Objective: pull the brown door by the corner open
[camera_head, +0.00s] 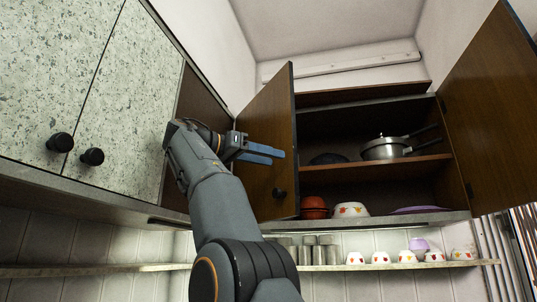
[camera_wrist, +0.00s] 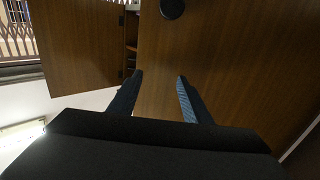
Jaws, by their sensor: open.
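The brown door by the corner (camera_head: 262,115) stands partly open in the head view, swung out from the cabinet, with a round black knob (camera_head: 279,193) low near its free edge. In the wrist view the door (camera_wrist: 235,55) fills the right side and its knob (camera_wrist: 172,8) is at the top. My gripper (camera_head: 277,156) is open and empty, its blue fingers overlapping the door above the knob in the head view.
The right brown door (camera_head: 490,95) is wide open. Inside the cabinet are a steel pan (camera_head: 382,150), a red-brown pot (camera_head: 314,208) and a bowl (camera_head: 351,210). Speckled doors (camera_head: 120,100) are shut at left. A lower shelf (camera_head: 420,265) holds steel tumblers (camera_head: 318,253) and several bowls.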

